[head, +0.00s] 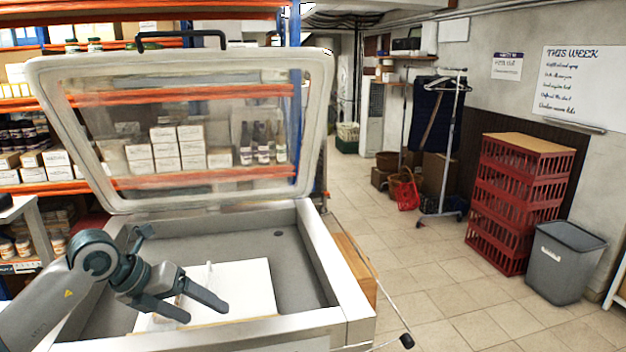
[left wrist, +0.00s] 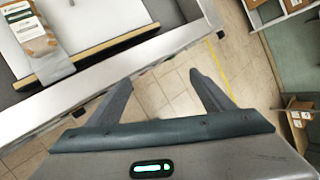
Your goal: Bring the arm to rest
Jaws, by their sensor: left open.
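My left arm comes in from the left in the head view. Its left gripper (head: 207,313) is open, with nothing between its fingers, over the front part of an open chest (head: 322,262). In the left wrist view the two fingers of the left gripper (left wrist: 158,80) are spread apart with tiled floor behind them. The chest has a raised lid with a clear pane (head: 185,70). A white board (head: 245,285) lies inside, partly hidden by the gripper. My right gripper is not in view.
In the wrist view a pouch with a brown label (left wrist: 38,42) lies on the white board by its wooden edge (left wrist: 100,52). Orange shelving with boxes and jars stands behind the chest. Red crates (head: 512,205) and a grey bin (head: 562,262) stand at right; the floor between is clear.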

